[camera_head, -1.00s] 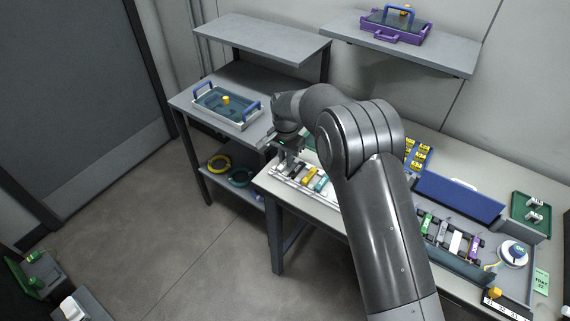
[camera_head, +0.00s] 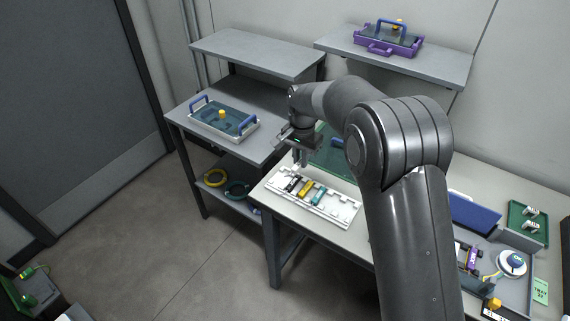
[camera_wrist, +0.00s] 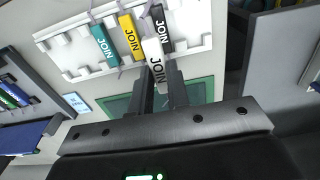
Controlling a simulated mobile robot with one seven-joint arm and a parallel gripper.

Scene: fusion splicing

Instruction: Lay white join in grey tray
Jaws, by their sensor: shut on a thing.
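My gripper (camera_wrist: 163,88) is shut on a white join (camera_wrist: 156,60), labelled JOIN, in the wrist view. The pale, near-white tray (camera_wrist: 196,22) lies just beyond the fingertips and holds a black join (camera_wrist: 162,30), a yellow join (camera_wrist: 131,36) and a teal join (camera_wrist: 104,44). The white join overlaps the tray's near edge in the picture, beside the black one; I cannot tell whether it touches. In the head view my gripper (camera_head: 302,160) is above the left end of this tray (camera_head: 340,210). The held join is hard to make out there.
A silver-grey tray with blue handles (camera_head: 250,126) and a dark lid stands on the left shelf. A purple tray (camera_head: 372,46) is on the upper shelf. A green tray (camera_head: 515,222) and a white reel (camera_head: 511,263) are at the right. My arm hides the bench middle.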

